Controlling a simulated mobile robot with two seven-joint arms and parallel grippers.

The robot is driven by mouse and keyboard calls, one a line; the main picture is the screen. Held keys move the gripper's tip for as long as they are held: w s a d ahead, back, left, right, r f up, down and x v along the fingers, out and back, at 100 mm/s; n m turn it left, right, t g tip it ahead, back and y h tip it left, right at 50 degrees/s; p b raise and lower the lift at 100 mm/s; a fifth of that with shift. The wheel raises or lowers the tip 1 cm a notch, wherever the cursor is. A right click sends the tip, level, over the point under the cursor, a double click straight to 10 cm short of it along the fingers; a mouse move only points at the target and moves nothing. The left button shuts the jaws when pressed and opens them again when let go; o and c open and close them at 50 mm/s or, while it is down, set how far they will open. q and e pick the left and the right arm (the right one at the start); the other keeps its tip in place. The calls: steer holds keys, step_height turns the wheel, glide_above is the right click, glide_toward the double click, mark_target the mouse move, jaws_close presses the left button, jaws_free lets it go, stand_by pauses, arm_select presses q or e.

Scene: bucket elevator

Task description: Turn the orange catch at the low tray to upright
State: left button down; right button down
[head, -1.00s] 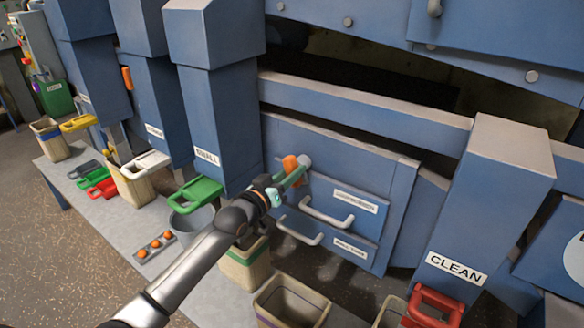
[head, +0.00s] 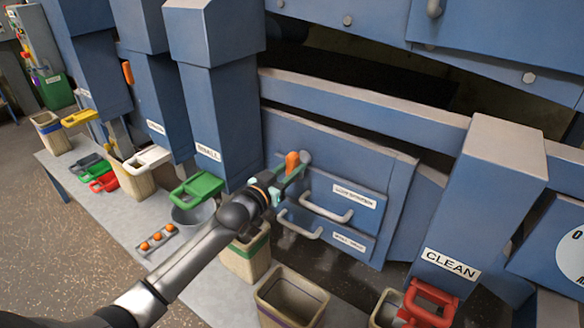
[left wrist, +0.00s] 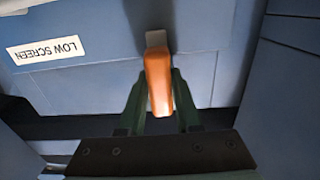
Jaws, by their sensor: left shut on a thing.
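The orange catch (head: 292,161) is on the blue front panel, just above and left of the drawer labelled LOW SCREEN (head: 353,195). It looks close to upright in the head view. In the left wrist view the catch (left wrist: 158,82) points along the picture's height, roughly square to the upside-down LOW SCREEN label (left wrist: 43,54). My left gripper (head: 291,173) is shut on the catch, one finger on each side of it; its fingers (left wrist: 160,105) also show in the left wrist view. A lower drawer front with a handle (head: 298,226) lies below; its label is too blurred to read. My right gripper is out of view.
A blue column marked SMALL (head: 207,110) stands left of the panel, and one marked CLEAN (head: 480,200) stands right. Tan bins (head: 292,296) and a green-handled gate (head: 197,188) are below. A small rack of orange balls (head: 157,239) lies on the grey platform.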

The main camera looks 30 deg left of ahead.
arm_select(q)
steer(key=c, duration=0.6)
jaws_free()
steer(key=shift+s+a, duration=0.1)
steer(key=shift+s, duration=0.5)
steer(key=s+a, duration=0.1)
steer(key=s, duration=1)
steer(key=shift+a+p, duration=0.25)
steer(key=shift+p, duration=0.05)
steer(key=shift+s, duration=0.1)
steer(key=s+d+f+g+p, duration=0.3)
steer(key=s+d+f, duration=0.4)
steer(key=s+f, duration=0.3)
steer(key=s+d+f+g+p, duration=0.3)
steer(key=s+d+f+g, duration=0.2)
steer(key=s+d+f, duration=0.3)
steer(key=s+f, duration=0.2)
steer(key=s, duration=0.2)
steer(key=shift+p, duration=0.4)
